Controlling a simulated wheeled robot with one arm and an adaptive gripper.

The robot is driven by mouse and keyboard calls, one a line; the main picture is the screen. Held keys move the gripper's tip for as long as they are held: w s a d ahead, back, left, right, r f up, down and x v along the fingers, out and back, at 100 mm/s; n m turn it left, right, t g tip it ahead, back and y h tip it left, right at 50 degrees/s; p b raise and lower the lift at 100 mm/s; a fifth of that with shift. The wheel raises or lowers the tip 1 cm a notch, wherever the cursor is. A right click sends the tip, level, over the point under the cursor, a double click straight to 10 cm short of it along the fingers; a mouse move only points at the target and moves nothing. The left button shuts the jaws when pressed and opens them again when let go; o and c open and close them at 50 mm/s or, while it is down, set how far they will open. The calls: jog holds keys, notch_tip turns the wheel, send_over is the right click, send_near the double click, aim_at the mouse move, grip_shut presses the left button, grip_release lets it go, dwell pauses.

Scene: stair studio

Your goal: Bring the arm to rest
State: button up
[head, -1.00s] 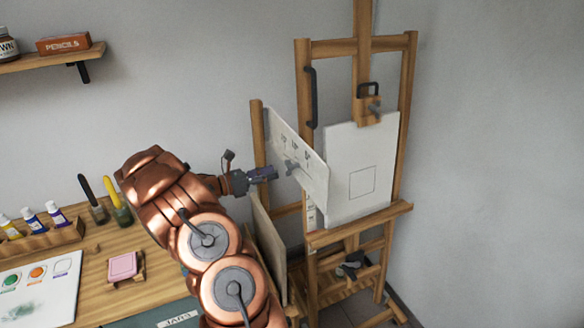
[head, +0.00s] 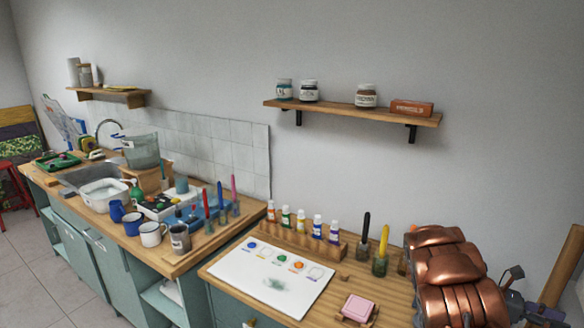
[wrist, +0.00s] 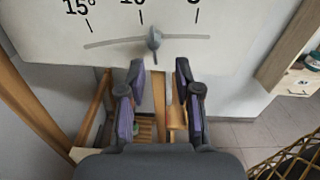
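My gripper (wrist: 160,82) shows in the wrist view with its two purple-padded fingers apart and nothing between them. Beyond the fingertips is a pale board (wrist: 60,38) with a marked scale, including 15°, and a grey pointer knob (wrist: 154,40). The gap between fingertips and board is hard to judge. In the head view my copper arm stands at the lower right, and only part of the gripper (head: 538,312) shows at the right edge. The board is out of the head view.
A wooden table (head: 400,292) with a paint chart (head: 245,285), paint bottles (head: 300,223) and a pink block (head: 358,307) lies left of my arm. A shelf (head: 350,112) hangs above. A sink counter (head: 185,262) full of cups stands further left. An easel post (head: 560,268) rises at the right.

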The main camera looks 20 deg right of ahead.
jog(key=s+a+r+m+t+y, duration=0.1)
jog(key=a+r+m+t+y, duration=0.15)
jog(key=a, duration=0.65)
jog(key=s+a+r+m+t+y, duration=0.1)
jog(key=a+r+m, duration=0.3)
jog(key=a, duration=0.5)
jog(key=s+a+f+m+t+y, duration=0.1)
jog(key=s+a+t+y, duration=0.1)
jog(key=a, duration=1)
jog(key=s+a+f+m+t+y+b, duration=0.1)
jog(key=a+t+y, duration=0.2)
jog(key=a, duration=0.9)
jog(key=s+a+f+m+t+y, duration=0.1)
jog(key=s+a+t+y, duration=0.1)
jog(key=a, duration=1)
jog(key=shift+s+t+y+b, duration=0.35)
jog(key=shift+t+y, duration=0.2)
